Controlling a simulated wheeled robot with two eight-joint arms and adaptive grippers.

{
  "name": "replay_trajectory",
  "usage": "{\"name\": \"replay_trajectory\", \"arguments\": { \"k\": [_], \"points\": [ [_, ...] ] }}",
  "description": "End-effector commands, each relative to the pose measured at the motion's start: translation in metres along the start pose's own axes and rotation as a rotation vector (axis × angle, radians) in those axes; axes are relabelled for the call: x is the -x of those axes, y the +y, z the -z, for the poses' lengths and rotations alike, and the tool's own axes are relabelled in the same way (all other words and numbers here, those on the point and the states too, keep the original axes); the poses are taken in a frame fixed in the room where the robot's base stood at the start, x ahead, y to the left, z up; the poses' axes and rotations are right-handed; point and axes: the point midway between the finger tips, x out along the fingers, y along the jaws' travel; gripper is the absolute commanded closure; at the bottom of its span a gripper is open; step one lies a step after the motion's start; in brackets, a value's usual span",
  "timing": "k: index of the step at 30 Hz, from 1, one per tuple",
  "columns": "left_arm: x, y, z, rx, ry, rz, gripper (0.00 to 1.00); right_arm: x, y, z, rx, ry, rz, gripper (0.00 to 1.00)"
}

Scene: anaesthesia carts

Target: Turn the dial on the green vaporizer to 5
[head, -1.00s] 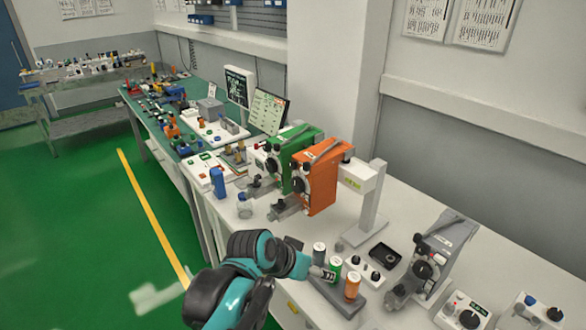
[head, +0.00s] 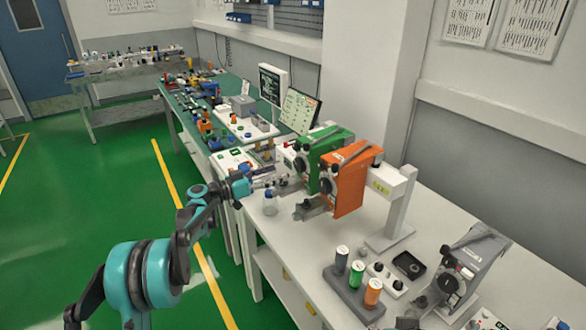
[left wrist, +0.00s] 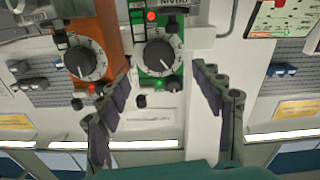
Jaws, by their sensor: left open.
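My left gripper (head: 277,180) is in front of the green vaporizer. In the left wrist view its two fingers (left wrist: 165,85) are spread wide and empty, with the dial beyond and between them, apart from both. My right gripper is not in view.
The orange vaporizer's dial (left wrist: 86,61) is close beside the left finger in the left wrist view. A rack of canisters (head: 352,303) and a grey vaporizer (head: 470,262) are further right. Green floor lies open at left.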

Motion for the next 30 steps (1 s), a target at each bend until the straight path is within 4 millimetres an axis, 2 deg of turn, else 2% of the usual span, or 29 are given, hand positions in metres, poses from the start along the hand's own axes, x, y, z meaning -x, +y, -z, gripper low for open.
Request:
{"name": "replay_trajectory", "arguments": {
  "k": [12,17,24,26,30],
  "points": [
    [-0.063,0.0,-0.002,0.001,0.0,-0.002,0.33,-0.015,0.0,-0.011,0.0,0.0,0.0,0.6],
    [-0.073,0.001,-0.001,0.001,0.0,-0.001,0.33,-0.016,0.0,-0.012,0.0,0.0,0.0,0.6],
    [-0.074,0.001,0.0,0.001,-0.001,0.0,0.33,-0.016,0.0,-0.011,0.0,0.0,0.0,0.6],
    [-0.074,0.001,0.0,0.001,-0.001,0.0,0.46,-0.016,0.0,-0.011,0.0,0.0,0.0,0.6],
    [-0.074,0.001,0.0,0.001,-0.001,0.0,0.83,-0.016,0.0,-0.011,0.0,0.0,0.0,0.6]
  ]
}}
